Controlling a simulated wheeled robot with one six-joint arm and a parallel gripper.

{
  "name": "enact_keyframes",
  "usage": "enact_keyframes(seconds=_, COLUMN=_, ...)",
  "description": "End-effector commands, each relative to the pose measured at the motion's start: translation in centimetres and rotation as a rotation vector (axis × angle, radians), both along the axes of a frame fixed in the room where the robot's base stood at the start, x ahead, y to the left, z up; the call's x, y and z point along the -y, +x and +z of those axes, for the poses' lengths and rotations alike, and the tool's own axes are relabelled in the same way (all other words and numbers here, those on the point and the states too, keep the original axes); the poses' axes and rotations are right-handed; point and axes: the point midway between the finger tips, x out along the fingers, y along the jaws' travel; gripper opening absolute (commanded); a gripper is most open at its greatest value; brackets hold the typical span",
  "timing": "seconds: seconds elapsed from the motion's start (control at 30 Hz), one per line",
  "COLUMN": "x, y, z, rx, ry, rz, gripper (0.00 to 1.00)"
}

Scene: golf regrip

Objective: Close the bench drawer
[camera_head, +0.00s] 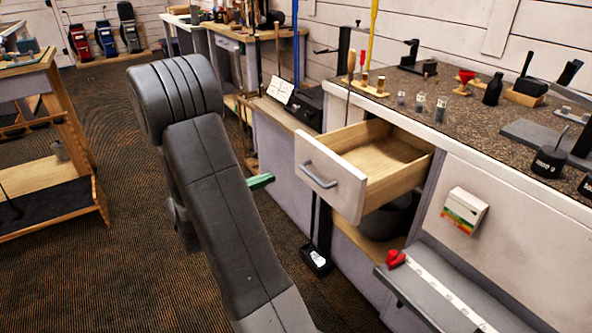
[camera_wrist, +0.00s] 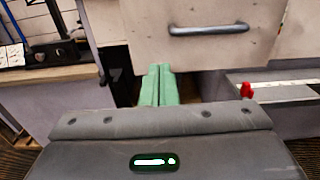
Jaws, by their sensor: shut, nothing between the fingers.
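The bench drawer (camera_head: 331,177) stands pulled out from the bench, with its pale wooden inside showing and looking empty. Its white front carries a grey bar handle (camera_head: 318,175). In the wrist view the drawer front (camera_wrist: 245,50) fills the upper right, with its handle (camera_wrist: 208,29) right of my fingers. My gripper (camera_wrist: 158,70) has green fingers pressed together with nothing between them. Their tips show just under the drawer front's lower edge in that view; I cannot tell whether they touch it. In the head view only a green finger part (camera_head: 260,181) shows, left of the drawer; my arm hides the rest.
The bench top (camera_head: 445,100) carries small bottles, a red funnel and tools. A lower grey tray (camera_head: 430,290) with a red-ended strip sticks out right of the drawer. A black stand (camera_head: 317,258) is on the floor below the drawer. Open carpet lies left.

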Motion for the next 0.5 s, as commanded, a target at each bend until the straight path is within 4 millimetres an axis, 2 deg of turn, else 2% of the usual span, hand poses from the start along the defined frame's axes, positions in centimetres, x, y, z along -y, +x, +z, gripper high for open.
enact_keyframes(seconds=0.03, x=1.0, y=0.5, z=-0.1, rx=-0.001, ry=0.001, rz=-0.006, gripper=0.00)
enact_keyframes(seconds=0.2, x=3.3, y=2.2, z=-0.1, rx=-0.001, ry=0.001, rz=-0.005, gripper=0.00)
enact_keyframes(seconds=0.5, x=6.8, y=4.8, z=-0.1, rx=0.000, ry=0.001, rz=-0.004, gripper=0.00)
